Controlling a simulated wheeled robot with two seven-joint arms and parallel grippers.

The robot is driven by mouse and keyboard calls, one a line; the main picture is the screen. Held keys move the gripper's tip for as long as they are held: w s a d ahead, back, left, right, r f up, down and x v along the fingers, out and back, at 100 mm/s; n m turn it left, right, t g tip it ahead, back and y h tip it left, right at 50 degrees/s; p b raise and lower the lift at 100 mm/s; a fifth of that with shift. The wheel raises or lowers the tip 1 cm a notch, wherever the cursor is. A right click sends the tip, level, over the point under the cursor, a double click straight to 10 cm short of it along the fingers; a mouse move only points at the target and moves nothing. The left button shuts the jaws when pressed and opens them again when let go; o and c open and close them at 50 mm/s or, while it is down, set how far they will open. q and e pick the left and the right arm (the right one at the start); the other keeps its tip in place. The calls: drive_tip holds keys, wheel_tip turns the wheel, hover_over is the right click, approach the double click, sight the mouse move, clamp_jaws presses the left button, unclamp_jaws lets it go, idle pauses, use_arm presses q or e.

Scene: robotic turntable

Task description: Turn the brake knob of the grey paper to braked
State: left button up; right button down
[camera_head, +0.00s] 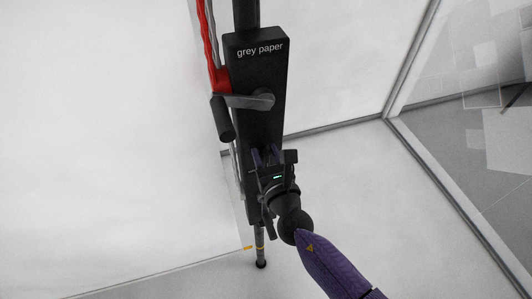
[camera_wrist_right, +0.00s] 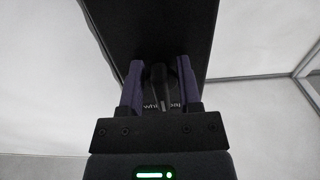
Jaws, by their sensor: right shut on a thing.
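A tall black box (camera_head: 260,70) is labelled "grey paper" at its top in the head view. My right gripper (camera_head: 267,160) is at the lower part of this box, its purple fingers pointing at the box face. In the right wrist view the right gripper (camera_wrist_right: 159,85) is shut on a small dark knob (camera_wrist_right: 159,74) between its fingers. Lettering on the box behind the knob is partly covered; "whi" can be made out. Which way the knob points is hard to tell. My left gripper is not in view.
A grey crank with a black handle (camera_head: 222,118) sticks out to the left of the box, above my right gripper. Red straps (camera_head: 219,78) hang at its upper left. A white sheet or wall (camera_head: 100,130) fills the left. Glass panels (camera_head: 480,110) stand at the right.

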drive_tip(key=shift+m, duration=0.3)
drive_tip(key=m+b, duration=0.1)
drive_tip(key=m, duration=0.1)
drive_tip(key=m+b, duration=0.1)
drive_tip(key=shift+d+f+m, duration=0.2)
drive_tip(key=shift+m, duration=0.2)
drive_tip(key=m+b, duration=0.1)
drive_tip(key=m, duration=0.3)
drive_tip(key=m+b, duration=0.1)
drive_tip(key=m, duration=0.3)
drive_tip(key=f+m+b, duration=0.1)
drive_tip(key=m, duration=0.4)
drive_tip(key=shift+w+d, duration=0.15)
drive_tip(key=shift+d, duration=0.2)
drive_tip(key=shift+m+b, duration=0.3)
drive_tip(key=shift+m, duration=0.1)
drive_tip(key=c, duration=0.6)
unclamp_jaws()
